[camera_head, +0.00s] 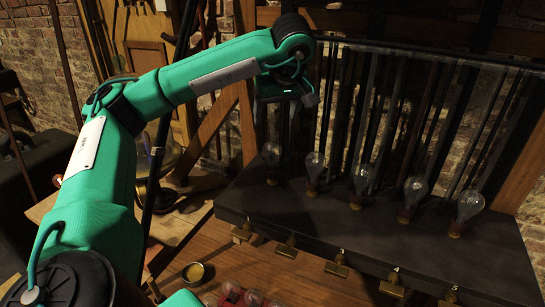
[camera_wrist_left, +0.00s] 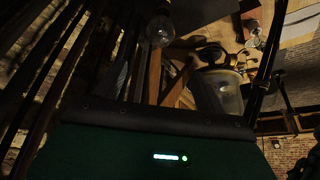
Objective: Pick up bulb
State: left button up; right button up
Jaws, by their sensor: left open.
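Several clear glass bulbs stand upright in a row on a dark slab in the head view: the leftmost bulb (camera_head: 272,155), a second (camera_head: 314,168), a middle one (camera_head: 362,180), then others to the right (camera_head: 413,190) and at the far right (camera_head: 469,206). My left gripper (camera_head: 276,135) hangs pointing down over the leftmost bulb, open; its dark fingers are hard to make out. Whether they touch the glass, I cannot tell. A bulb (camera_wrist_left: 160,30) also shows near the top of the left wrist view. My right gripper is not in view.
The dark slab (camera_head: 300,222) has brass clips (camera_head: 338,266) along its front edge, some numbered. Dark vertical rods rise behind the bulbs. More bulbs (camera_head: 252,297) sit at the bottom edge with red below them. A small round cup (camera_head: 194,272) stands on the wooden table (camera_head: 245,265).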

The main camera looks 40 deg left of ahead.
aim_at(272, 141)
pick_arm(q)
jog(key=b+x, duration=0.1)
jog(key=x, duration=0.3)
jog(key=shift+x, duration=0.85)
jog(key=shift+a+f+p, duration=0.15)
jog(key=shift+f+p, duration=0.15)
jog(key=shift+p, duration=0.15)
jog(key=p+x, duration=0.1)
jog(key=x, duration=0.1)
jog(key=p+x, duration=0.1)
jog(key=x, duration=0.1)
jog(key=shift+d+f, duration=0.1)
jog(key=shift+d, duration=0.15)
jog(key=shift+w+a+f, duration=0.1)
jog(key=shift+w+f, duration=0.05)
jog(key=shift+f, duration=0.1)
jog(key=c, duration=1.2)
